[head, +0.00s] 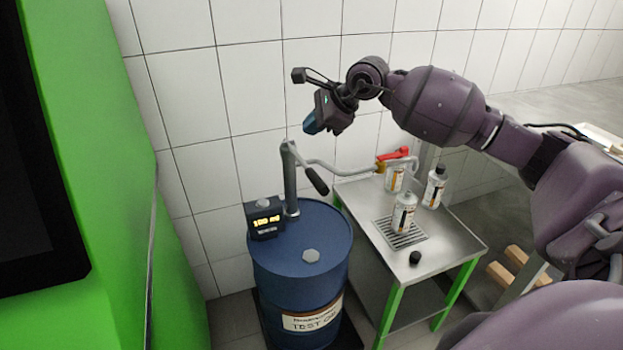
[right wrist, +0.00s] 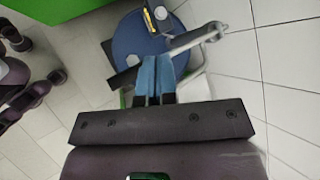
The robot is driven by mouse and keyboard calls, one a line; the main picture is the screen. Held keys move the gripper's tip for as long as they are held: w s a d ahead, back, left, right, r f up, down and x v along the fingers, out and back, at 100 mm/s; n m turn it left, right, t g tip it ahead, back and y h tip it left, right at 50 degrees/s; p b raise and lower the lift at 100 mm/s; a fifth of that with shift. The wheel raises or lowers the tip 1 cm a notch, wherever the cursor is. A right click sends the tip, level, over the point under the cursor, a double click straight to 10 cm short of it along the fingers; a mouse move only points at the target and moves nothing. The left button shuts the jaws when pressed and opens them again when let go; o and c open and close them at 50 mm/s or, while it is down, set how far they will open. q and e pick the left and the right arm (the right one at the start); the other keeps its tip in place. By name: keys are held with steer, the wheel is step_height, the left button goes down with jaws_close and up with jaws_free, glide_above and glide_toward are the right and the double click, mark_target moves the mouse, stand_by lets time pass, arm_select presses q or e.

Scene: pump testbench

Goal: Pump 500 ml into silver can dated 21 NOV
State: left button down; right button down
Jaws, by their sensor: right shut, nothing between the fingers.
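A blue drum (head: 275,262) carries a hand pump (head: 290,180) with a black-gripped lever (head: 317,181) hanging down. A small display (head: 266,221) on the drum seems to read 100 ml. The pump's grey pipe (head: 350,168) runs right over a steel table. A silver can (head: 403,215) stands uncapped on the table's grate. Two more cans stand behind it, one (head: 394,180) partly behind the pipe and one with a black cap (head: 436,188). Their dates are too small to read. My right gripper (head: 312,126) is shut and empty above the pump; its blue fingers (right wrist: 155,80) show in the wrist view.
The steel table (head: 450,245) has green legs and a loose black cap (head: 415,258) near its front. A red-handled fitting (head: 394,153) is at the back. A green panel (head: 110,130) stands at left; the tiled wall is close behind the drum.

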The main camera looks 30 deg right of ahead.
mark_target(316, 177)
arm_select(q)
steer(key=shift+d, duration=0.25)
arm_select(e)
steer(key=shift+s+d+f+n, duration=0.1)
steer(key=shift+d+f+n, duration=0.1)
steer(key=shift+n, duration=0.1)
